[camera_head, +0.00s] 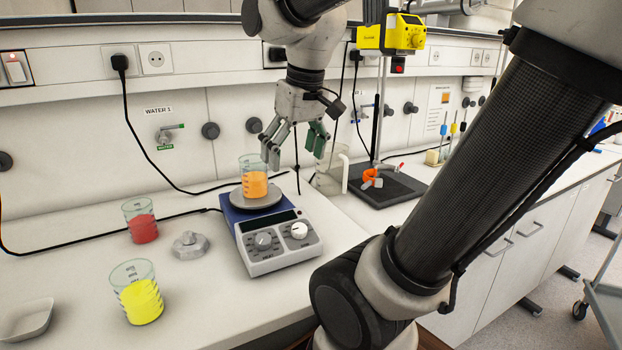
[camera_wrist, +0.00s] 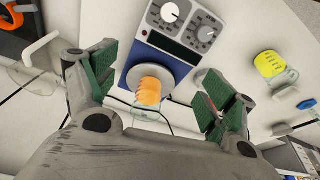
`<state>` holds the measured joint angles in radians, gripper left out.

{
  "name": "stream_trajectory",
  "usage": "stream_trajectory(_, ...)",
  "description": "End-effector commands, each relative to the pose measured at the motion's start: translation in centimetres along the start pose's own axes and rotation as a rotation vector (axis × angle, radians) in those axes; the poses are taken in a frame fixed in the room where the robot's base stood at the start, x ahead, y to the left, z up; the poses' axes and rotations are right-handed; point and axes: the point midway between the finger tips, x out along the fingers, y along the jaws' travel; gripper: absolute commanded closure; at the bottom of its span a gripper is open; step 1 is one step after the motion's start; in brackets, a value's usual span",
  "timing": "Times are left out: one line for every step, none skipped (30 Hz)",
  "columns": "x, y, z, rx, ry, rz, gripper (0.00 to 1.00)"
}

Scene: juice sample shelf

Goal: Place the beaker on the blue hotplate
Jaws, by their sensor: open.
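A clear beaker (camera_head: 254,184) with orange liquid stands upright on the round plate of the blue hotplate (camera_head: 275,253). My gripper (camera_head: 294,146) is open and empty, above and slightly right of the beaker in the head view. In the wrist view the orange beaker (camera_wrist: 148,92) shows in the space between my spread green-padded fingers (camera_wrist: 155,86), without visible contact. The blue hotplate (camera_wrist: 139,49) and its two knobs lie beyond it. The beaker's lower part is clear in the head view.
A red-liquid beaker (camera_head: 141,222), a yellow-liquid beaker (camera_head: 141,296), a small grey metal object (camera_head: 188,245) and a white dish (camera_head: 26,320) are left of the hotplate. A white-handled clear jug (camera_head: 330,177) and a dark stand base (camera_head: 402,191) are right of it.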

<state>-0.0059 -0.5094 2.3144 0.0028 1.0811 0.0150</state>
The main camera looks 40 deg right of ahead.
Motion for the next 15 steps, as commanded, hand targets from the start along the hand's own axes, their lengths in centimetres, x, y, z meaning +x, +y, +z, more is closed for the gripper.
stream_trajectory(0.3,0.1,1.9,-0.001,0.03,0.0,0.16)
stream_trajectory(0.6,0.1,2.9,-0.002,0.046,0.001,0.16)
stream_trajectory(0.9,0.2,4.0,-0.003,0.065,0.001,0.16)
stream_trajectory(1.2,0.2,4.7,-0.004,0.076,0.001,0.16)
stream_trajectory(1.5,0.2,5.3,-0.004,0.086,0.001,0.16)
stream_trajectory(1.8,0.2,6.0,-0.005,0.099,0.001,0.16)
stream_trajectory(1.9,0.2,6.4,-0.006,0.105,0.002,0.16)
stream_trajectory(2.1,0.3,6.7,-0.006,0.11,0.002,0.16)
stream_trajectory(2.3,0.3,7.0,-0.007,0.116,0.002,0.16)
stream_trajectory(2.3,0.3,7.1,-0.007,0.119,0.002,0.16)
stream_trajectory(2.4,0.3,7.2,-0.007,0.12,0.002,0.16)
stream_trajectory(2.4,0.3,7.2,-0.007,0.121,0.002,0.16)
stream_trajectory(2.4,0.3,7.2,-0.007,0.121,0.002,0.16)
stream_trajectory(2.4,0.3,7.2,-0.007,0.121,0.002,0.16)
stream_trajectory(2.4,0.3,7.2,-0.007,0.121,0.002,0.16)
